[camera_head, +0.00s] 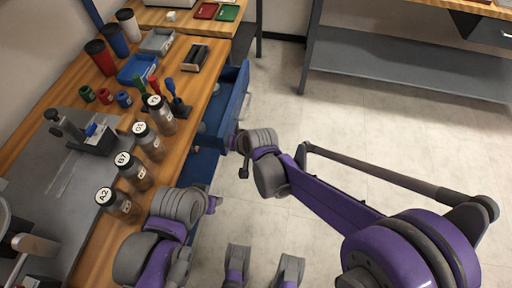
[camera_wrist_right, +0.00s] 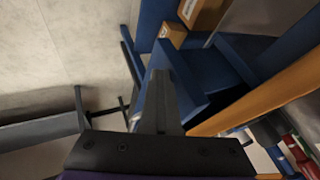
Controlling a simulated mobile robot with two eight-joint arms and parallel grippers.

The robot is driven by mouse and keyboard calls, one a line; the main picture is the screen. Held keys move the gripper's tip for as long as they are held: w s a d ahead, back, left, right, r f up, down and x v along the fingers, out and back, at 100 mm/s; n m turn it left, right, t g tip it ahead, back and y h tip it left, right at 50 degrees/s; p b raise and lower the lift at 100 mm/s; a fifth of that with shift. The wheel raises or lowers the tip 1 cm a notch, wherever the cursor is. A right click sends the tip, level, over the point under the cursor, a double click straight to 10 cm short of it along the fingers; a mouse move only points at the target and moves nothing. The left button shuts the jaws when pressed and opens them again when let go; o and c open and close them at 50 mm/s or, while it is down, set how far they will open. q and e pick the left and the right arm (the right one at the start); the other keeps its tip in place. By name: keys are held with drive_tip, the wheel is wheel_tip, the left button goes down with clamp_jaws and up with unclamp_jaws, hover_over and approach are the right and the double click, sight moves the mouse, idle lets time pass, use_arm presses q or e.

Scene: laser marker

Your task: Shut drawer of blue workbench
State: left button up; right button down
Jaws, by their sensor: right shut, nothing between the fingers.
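The blue workbench (camera_head: 203,165) stands at the left under a wooden top. Its upper drawer (camera_head: 236,106) is pulled out to the right, with its inside partly visible from above. In the right wrist view the blue drawer (camera_wrist_right: 183,82) is just beyond the fingers. My right gripper (camera_wrist_right: 158,75) is shut and empty, with its fingertips close against the drawer's front panel. I cannot tell whether they touch. In the head view the right wrist is at the drawer's near front end.
Labelled bottles (camera_head: 133,172), cups and small tools stand on the wooden top (camera_head: 192,101). Another bench with a grey lower shelf (camera_head: 410,72) stands at the back right. The pale floor (camera_head: 350,145) between the benches is clear.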

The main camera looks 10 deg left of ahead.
sight(200, 140)
drive_tip(key=a, duration=1)
use_arm(q)
drive_tip(key=shift+r, duration=0.35)
use_arm(e)
drive_tip(key=shift+a, duration=0.1)
use_arm(q)
drive_tip(key=shift+d, duration=0.1)
use_arm(e)
drive_tip(key=shift+a+r, duration=0.1)
